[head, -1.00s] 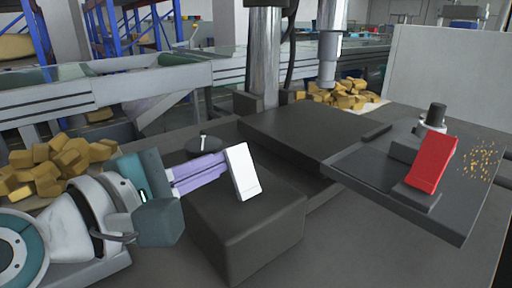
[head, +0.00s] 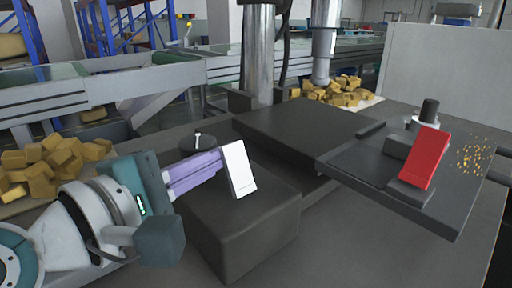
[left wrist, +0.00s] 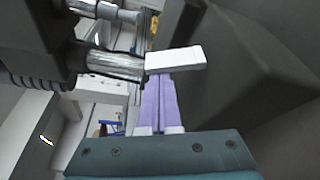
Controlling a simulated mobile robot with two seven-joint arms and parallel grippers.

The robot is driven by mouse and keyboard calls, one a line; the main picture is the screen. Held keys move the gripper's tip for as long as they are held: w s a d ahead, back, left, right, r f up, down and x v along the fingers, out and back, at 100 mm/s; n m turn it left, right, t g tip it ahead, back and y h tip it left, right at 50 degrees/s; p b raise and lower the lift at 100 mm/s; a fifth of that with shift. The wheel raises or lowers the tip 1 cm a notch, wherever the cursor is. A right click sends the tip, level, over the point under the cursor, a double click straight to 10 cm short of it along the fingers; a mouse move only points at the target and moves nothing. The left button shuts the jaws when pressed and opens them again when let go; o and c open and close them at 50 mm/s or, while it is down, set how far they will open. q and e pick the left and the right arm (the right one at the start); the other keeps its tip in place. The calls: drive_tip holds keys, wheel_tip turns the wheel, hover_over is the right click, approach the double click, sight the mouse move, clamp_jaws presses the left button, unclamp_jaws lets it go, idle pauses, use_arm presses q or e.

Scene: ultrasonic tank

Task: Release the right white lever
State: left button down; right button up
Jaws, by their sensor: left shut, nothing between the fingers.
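The white lever (head: 239,169) is a flat white plate leaning upright on a dark block (head: 240,225), left of the middle in the head view. My left gripper (head: 221,162) comes in from the left with its purple fingers together and nothing between them. Its tips are at the lever's left edge; whether they touch it is hard to tell. In the left wrist view the white lever (left wrist: 176,59) lies across just beyond the fingertips (left wrist: 158,77). A red lever (head: 426,160) stands on the right plate. My right gripper is not recognisable in view.
A dark raised plate (head: 290,135) and steel column (head: 258,60) stand behind the block. A black knob (head: 429,110) is behind the red lever. Yellow blocks lie in piles at left (head: 55,160) and back (head: 335,92). Two dark bars (head: 499,151) show at the right edge.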

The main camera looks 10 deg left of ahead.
use_arm(q)
drive_tip(key=shift+s+d+r+m+t, duration=0.1)
drive_tip(key=shift+s+d+m+t, duration=0.1)
drive_tip(key=shift+m, duration=0.35)
drive_tip(key=shift+s+d+r+m+t, duration=0.1)
drive_tip(key=shift+d+m+t, duration=0.1)
drive_tip(key=shift+m, duration=0.35)
drive_tip(key=m, duration=0.1)
drive_tip(key=s+d+m+t+b, duration=0.1)
drive_tip(key=m, duration=0.1)
drive_tip(key=shift+d+r, duration=0.1)
drive_tip(key=shift+r, duration=0.05)
drive_tip(key=shift+r+m, duration=0.15)
drive_tip(key=shift+m, duration=0.15)
drive_tip(key=v, duration=1)
drive_tip(key=shift+w, duration=0.1)
